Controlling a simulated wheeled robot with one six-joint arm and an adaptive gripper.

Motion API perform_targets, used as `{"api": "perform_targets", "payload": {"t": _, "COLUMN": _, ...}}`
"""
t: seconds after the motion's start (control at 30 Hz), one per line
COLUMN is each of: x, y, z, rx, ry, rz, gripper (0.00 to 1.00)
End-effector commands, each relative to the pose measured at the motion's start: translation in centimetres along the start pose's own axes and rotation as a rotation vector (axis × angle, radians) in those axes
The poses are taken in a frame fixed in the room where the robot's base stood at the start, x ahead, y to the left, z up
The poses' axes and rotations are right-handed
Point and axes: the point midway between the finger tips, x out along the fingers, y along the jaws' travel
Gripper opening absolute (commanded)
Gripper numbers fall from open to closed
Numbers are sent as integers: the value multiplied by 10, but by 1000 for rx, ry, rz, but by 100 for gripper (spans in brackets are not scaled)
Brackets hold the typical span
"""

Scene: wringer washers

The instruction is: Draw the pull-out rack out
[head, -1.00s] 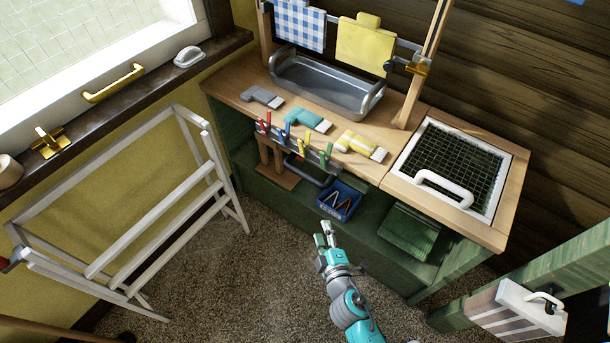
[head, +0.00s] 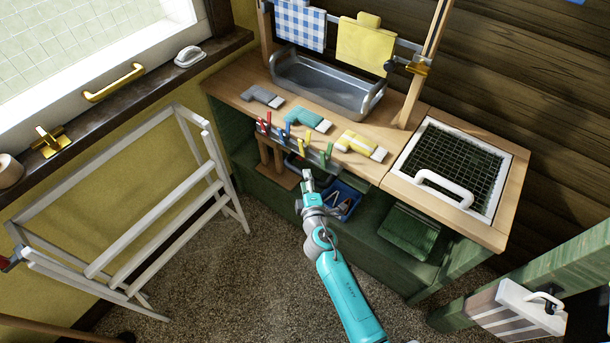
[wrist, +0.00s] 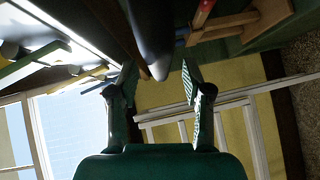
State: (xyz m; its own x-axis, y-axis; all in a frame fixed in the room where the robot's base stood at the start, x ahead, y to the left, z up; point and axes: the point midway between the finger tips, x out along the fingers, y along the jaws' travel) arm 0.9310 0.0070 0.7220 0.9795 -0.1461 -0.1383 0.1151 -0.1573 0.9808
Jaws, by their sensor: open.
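The pull-out rack (head: 341,168) is a grey strip under the front edge of the wooden counter, with red, blue, yellow and green pegs clipped along it. Its dark grey handle (head: 293,163) hangs below, largely hidden behind my gripper in the head view. My gripper (head: 308,178) is open just in front of the handle. In the wrist view, a dark rounded bar (wrist: 152,40), which looks like this handle, reaches down between the open fingertips of my gripper (wrist: 158,78). I cannot tell whether a finger touches it.
A blue bin (head: 345,203) with tools stands on the green lower shelf behind my gripper. A white drying frame (head: 150,235) stands at the left. A green post with a white-handled box (head: 515,310) is at the right. Carpet between is free.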

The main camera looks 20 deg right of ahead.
Motion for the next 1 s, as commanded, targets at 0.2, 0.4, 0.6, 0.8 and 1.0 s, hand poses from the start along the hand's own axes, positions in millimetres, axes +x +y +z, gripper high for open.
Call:
{"api": "perform_targets", "payload": {"t": 0.2, "x": 23, "y": 0, "z": 0, "rx": 0, "ry": 1, "rz": 1, "gripper": 50}}
{"api": "perform_targets", "payload": {"t": 0.4, "x": 29, "y": 0, "z": 0, "rx": 0, "ry": 1, "rz": 0, "gripper": 50}}
{"api": "perform_targets", "payload": {"t": 0.6, "x": 29, "y": 0, "z": 0, "rx": 0, "ry": 1, "rz": 0, "gripper": 50}}
{"api": "perform_targets", "payload": {"t": 0.8, "x": 29, "y": 0, "z": 0, "rx": 1, "ry": 1, "rz": 0, "gripper": 2}}
{"api": "perform_targets", "payload": {"t": 1.0, "x": 29, "y": 0, "z": 0, "rx": 0, "ry": 1, "rz": 0, "gripper": 0}}
